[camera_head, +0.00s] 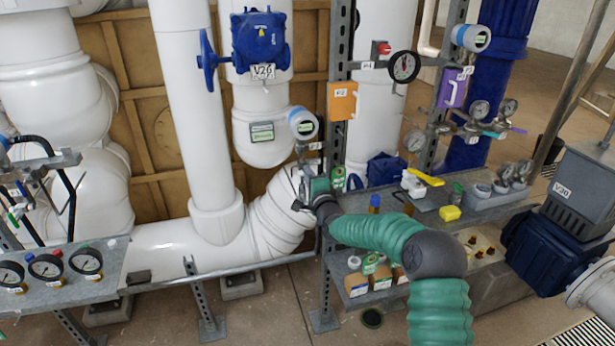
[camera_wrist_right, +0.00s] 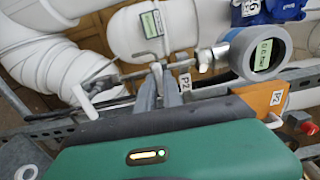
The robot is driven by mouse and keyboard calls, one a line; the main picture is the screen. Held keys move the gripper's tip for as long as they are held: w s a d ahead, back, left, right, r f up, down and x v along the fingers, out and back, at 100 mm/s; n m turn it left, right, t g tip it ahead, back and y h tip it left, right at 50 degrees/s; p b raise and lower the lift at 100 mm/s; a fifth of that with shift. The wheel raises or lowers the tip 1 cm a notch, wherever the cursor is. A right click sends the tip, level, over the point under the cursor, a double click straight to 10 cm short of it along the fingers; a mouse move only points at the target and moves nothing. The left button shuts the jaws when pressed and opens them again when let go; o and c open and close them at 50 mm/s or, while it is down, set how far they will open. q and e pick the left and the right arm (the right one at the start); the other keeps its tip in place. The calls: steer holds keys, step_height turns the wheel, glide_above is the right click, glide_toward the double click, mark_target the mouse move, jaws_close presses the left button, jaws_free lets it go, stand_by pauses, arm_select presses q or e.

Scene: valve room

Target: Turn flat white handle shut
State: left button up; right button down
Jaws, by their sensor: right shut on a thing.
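My right gripper (camera_head: 308,193) is at the small valve and gauge line beside the steel post, below the round digital gauge (camera_head: 302,123). In the wrist view its grey fingers (camera_wrist_right: 166,82) are together at the thin metal line, shut on a small part there that I take to be the flat white handle. The part between the fingertips is mostly hidden. A white lever-like piece (camera_wrist_right: 84,101) shows left of the fingers in the wrist view. The digital gauge also shows close by on the right (camera_wrist_right: 262,50). My left gripper is not in view.
The steel post (camera_head: 341,100) carries an orange box (camera_head: 342,101). A grey shelf (camera_head: 375,200) right of the gripper holds a yellow-handled valve (camera_head: 425,177) and bottles. Large white pipes (camera_head: 190,100) stand behind. A bench with several dial gauges (camera_head: 46,266) is at left.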

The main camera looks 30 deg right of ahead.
steer(key=c, duration=1.6)
jaws_free()
steer(key=shift+d+f, duration=0.15)
steer(key=shift+f, duration=0.1)
steer(key=shift+o, duration=0.6)
steer(key=shift+s+r, duration=0.1)
steer(key=v, duration=1.6)
steer(key=shift+s, duration=0.35)
